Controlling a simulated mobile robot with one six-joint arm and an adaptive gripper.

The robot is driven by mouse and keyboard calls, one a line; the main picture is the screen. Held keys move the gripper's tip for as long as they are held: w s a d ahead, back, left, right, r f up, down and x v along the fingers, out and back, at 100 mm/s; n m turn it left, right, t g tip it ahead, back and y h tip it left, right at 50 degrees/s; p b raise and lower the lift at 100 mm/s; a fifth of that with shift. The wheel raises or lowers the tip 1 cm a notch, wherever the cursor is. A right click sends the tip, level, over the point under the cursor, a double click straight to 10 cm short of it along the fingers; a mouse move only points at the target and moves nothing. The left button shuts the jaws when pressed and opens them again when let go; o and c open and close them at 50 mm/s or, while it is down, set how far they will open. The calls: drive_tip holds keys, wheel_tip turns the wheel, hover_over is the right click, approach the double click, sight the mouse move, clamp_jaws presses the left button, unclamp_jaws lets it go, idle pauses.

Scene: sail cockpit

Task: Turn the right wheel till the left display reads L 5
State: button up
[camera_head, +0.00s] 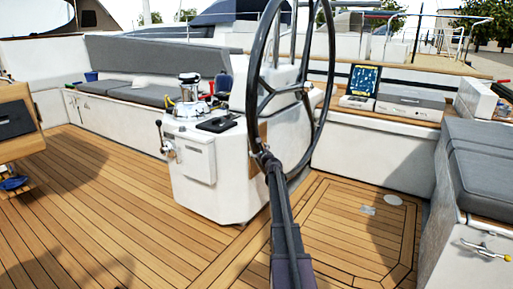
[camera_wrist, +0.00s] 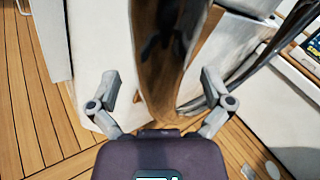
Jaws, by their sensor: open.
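The large dark steering wheel (camera_head: 327,60) stands upright, edge-on, in the middle of the head view, beside a white pedestal (camera_head: 232,180). My gripper (camera_head: 266,158) is at the lower near part of its rim. In the wrist view, my gripper (camera_wrist: 160,92) is open, with one finger on each side of the brown-black rim (camera_wrist: 160,50). Gaps show between the fingers and the rim. A screen with a blue chart (camera_head: 364,79) stands on the right-hand ledge; I cannot tell whether it is the left display. No reading of L is legible.
A grey-cushioned bench (camera_head: 484,165) stands at the right, and another cushioned seat (camera_head: 140,95) at the back left. Teak floor (camera_head: 110,200) is clear on the left.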

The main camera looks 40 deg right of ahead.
drive_tip(key=shift+x, duration=1.8)
drive_tip(key=c, duration=1.2)
